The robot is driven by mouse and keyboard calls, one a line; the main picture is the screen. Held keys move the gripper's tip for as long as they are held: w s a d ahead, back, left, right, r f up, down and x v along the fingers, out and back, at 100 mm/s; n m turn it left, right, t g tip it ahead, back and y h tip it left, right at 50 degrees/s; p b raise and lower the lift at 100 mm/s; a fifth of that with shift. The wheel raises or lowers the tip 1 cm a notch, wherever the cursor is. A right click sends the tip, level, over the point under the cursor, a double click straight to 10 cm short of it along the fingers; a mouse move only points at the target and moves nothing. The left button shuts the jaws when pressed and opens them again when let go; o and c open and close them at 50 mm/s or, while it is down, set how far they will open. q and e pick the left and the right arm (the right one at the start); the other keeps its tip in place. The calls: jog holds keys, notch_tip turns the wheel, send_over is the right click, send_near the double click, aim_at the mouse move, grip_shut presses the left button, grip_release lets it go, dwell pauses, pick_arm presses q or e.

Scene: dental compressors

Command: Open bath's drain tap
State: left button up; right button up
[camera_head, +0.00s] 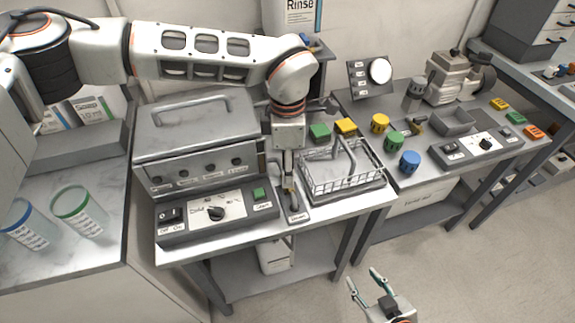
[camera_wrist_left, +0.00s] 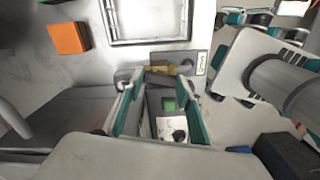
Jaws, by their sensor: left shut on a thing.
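The bath is the grey metal box (camera_head: 195,130) with a handled lid, standing on the left table. My left gripper (camera_head: 290,187) points down at the bath's front right corner, at the drain tap. In the left wrist view a brass-coloured part of the drain tap (camera_wrist_left: 160,70) shows by the fingertips of the left gripper (camera_wrist_left: 158,80). These fingers are shut on the tap, and they hide much of it. The tap's exact angle cannot be told. My right gripper (camera_head: 365,281) is open and empty, low in front of the tables.
A control panel (camera_head: 215,212) with a knob and green button lies in front of the bath. A wire basket (camera_head: 345,175) stands to the right. Two cups (camera_head: 75,205) stand on the left counter. Coloured knobs (camera_head: 395,140) line the right table. The floor in front is clear.

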pick_arm(q)
jog(key=shift+n, duration=1.6)
jog(key=o, duration=1.1)
jog(key=shift+r, duration=6)
